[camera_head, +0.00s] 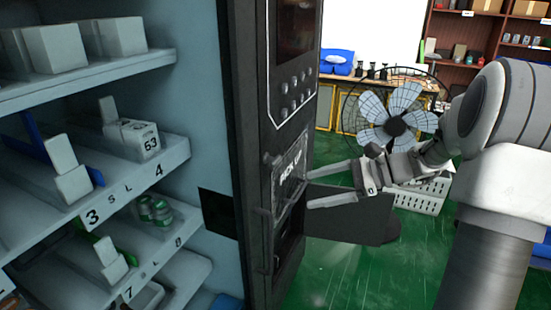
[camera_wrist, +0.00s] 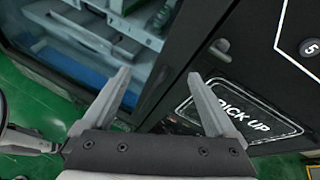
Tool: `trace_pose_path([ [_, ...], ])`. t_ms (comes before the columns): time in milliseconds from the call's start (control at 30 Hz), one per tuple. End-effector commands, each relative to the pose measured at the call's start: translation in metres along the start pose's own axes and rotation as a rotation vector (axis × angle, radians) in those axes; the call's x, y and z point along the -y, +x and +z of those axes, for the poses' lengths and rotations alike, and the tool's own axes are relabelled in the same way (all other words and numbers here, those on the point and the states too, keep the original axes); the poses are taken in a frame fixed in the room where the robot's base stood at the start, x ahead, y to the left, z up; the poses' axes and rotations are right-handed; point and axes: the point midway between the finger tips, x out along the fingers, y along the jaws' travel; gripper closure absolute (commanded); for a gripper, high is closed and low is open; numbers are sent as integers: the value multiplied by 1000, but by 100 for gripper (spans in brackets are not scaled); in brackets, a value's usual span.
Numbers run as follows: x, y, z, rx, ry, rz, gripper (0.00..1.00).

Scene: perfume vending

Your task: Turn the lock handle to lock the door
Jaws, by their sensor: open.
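A small grey lock handle (camera_wrist: 220,48) sits on the door front near the corner of the "PICK UP" panel in the wrist view. In the head view, what looks like the same handle (camera_head: 270,158) is a small dark knob left of that panel. My gripper (camera_head: 308,196) is open and empty in front of the panel. In the wrist view, my gripper's fingers (camera_wrist: 158,73) are spread, and the handle lies beyond the right fingertip, apparently untouched.
Shelves (camera_head: 110,205) with boxes and small bottles fill the cabinet at left. A fan (camera_head: 395,120) and a white crate (camera_head: 425,192) stand behind my arm. The "PICK UP" panel (camera_wrist: 240,110) is close to the right finger. Green floor (camera_head: 335,275) lies clear at lower centre.

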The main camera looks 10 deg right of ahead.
Motion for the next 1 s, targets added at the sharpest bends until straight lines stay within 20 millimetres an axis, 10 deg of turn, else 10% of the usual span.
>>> trace_pose_path([
  [467, 58, -64, -48, 375, 323, -269, 7],
  [1000, 88, 23, -18, 378, 325, -267, 7],
])
